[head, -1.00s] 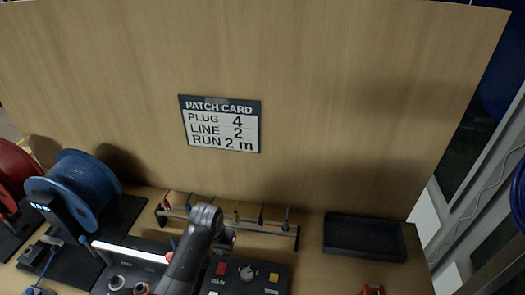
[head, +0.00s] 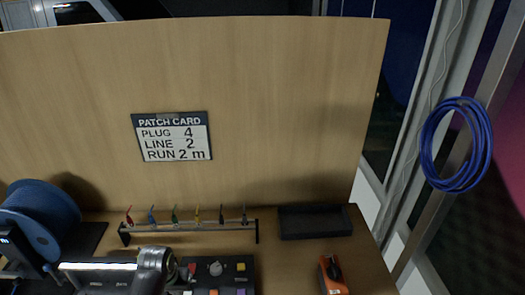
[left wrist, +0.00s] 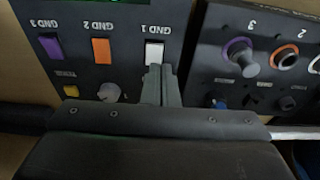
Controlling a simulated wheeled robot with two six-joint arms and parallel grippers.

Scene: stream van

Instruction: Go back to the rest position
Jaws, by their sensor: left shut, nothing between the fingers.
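My left gripper (head: 184,272) is low over the workbench at the lower left of the head view. In the left wrist view its two fingers (left wrist: 161,88) are together, with nothing between them. The fingertips overlap the lower part of a white switch (left wrist: 154,52) labelled GND 1 on a black panel; I cannot tell whether they touch it. Orange and purple switches sit beside it. The same panel (head: 229,272) shows partly in the head view, with a grey knob and coloured switches. My right gripper is not in view.
A rack (head: 190,227) of several coloured plugs stands behind the panel. A black tray (head: 315,222) is at the back right, an orange tool (head: 332,276) in front. A blue cable reel (head: 40,215) stands at left. A patch card (head: 172,137) hangs on the wooden board.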

